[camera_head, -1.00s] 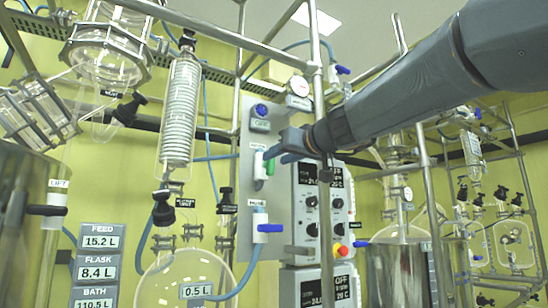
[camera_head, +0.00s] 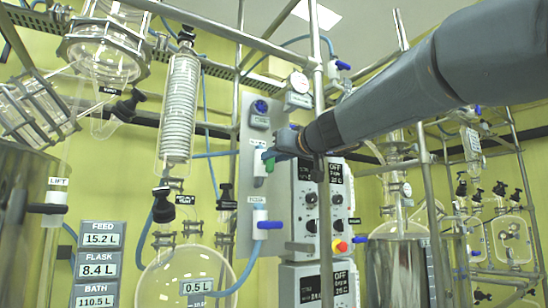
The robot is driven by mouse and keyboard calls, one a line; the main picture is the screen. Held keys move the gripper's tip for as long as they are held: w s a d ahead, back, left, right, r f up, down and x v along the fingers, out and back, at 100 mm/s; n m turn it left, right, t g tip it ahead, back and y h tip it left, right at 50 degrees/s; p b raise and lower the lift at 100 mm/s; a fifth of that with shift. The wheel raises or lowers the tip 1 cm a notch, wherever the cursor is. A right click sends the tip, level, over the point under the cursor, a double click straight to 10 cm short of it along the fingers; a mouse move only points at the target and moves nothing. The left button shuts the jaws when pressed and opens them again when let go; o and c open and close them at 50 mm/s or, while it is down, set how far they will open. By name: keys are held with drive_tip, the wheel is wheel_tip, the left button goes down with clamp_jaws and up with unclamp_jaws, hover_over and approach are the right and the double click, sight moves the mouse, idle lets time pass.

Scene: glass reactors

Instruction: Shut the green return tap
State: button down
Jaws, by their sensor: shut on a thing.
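The green return tap (camera_head: 269,165) is on a pale upright panel in the middle of the view. Its green handle shows just below my gripper's fingers, beside a white valve body. My gripper (camera_head: 270,154) reaches in from the upper right and is shut on the green handle. The fingers cover the handle's upper part, so its exact angle is hard to tell.
A blue-handled tap (camera_head: 268,225) sits below on the same panel (camera_head: 245,190), and a blue knob (camera_head: 261,106) sits above. A steel frame post (camera_head: 321,120) stands close beside my gripper. A glass flask (camera_head: 185,278) stands lower left.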

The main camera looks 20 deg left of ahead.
drive_tip(key=shift+m, duration=0.3)
drive_tip(key=shift+w+d+f+m+b, duration=0.1)
drive_tip(key=shift+f+m+b, duration=0.05)
drive_tip(key=shift+m, duration=2.6)
drive_tip(key=shift+w+d+f+m+b, duration=0.1)
drive_tip(key=shift+m+b, duration=0.1)
drive_tip(key=shift+m, duration=2.5)
drive_tip(key=shift+w+f+m+b, duration=0.1)
drive_tip(key=shift+f+m+b, duration=0.05)
drive_tip(key=shift+m, duration=2.6)
drive_tip(key=c, duration=1.6)
unclamp_jaws()
drive_tip(key=shift+c, duration=0.2)
drive_tip(key=shift+s+d, duration=0.1)
